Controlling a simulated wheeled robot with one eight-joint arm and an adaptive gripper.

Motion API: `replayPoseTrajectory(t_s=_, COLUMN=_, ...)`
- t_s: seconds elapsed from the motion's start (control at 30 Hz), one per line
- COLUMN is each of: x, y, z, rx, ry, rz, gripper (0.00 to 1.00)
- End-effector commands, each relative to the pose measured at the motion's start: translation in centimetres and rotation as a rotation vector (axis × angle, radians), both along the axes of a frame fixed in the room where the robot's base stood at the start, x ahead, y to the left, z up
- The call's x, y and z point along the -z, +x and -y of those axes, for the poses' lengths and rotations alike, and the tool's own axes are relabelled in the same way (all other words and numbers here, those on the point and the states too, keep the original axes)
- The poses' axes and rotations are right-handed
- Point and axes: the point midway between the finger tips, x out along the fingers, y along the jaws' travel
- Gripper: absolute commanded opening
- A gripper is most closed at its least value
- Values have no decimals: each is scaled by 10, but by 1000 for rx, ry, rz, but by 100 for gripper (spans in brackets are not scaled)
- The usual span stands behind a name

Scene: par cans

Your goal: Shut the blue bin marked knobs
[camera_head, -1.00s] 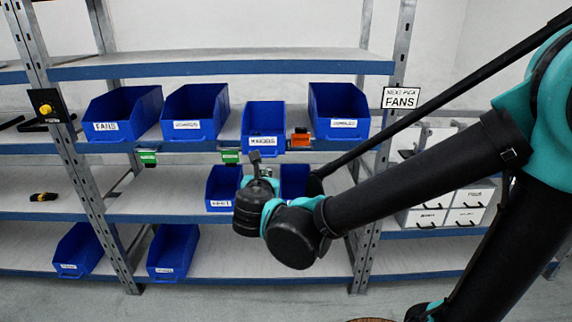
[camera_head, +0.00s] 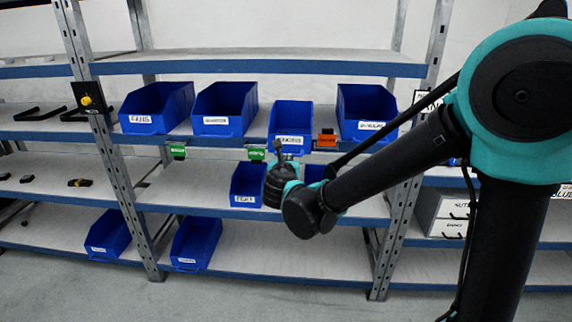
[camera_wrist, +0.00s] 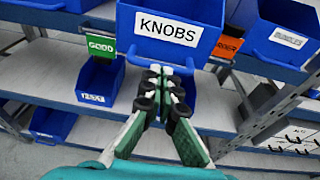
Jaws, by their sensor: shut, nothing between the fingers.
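The blue knobs bin (camera_head: 291,116) stands on the upper middle shelf, its front jutting past the shelf edge, farther out than the bins beside it. In the wrist view its KNOBS label (camera_wrist: 168,28) faces me, and the bin front fills the top centre. My gripper (camera_wrist: 160,72) is shut and empty, its fingertips at the lower edge of the bin front. I cannot tell whether they touch it. In the head view my wrist hides most of the gripper, just below and in front of the bin.
Blue bins stand left (camera_head: 224,108) and right (camera_head: 367,110) of it. A green tag (camera_wrist: 101,46) and an orange tag (camera_wrist: 227,46) hang on the shelf edge on either side. More blue bins (camera_head: 248,184) sit on the shelf below. A metal post (camera_head: 412,215) stands to the right.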

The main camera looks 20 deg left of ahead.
Motion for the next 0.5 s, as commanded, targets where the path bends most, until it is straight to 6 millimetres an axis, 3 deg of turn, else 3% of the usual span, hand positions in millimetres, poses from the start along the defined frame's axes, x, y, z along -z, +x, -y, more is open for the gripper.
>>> replayPoseTrajectory(t_s=0.2, x=3, y=14, z=-4, rx=0, ry=1, rz=0, gripper=0)
replayPoseTrajectory(t_s=0.5, x=4, y=15, z=-4, rx=0, ry=1, rz=0, gripper=0)
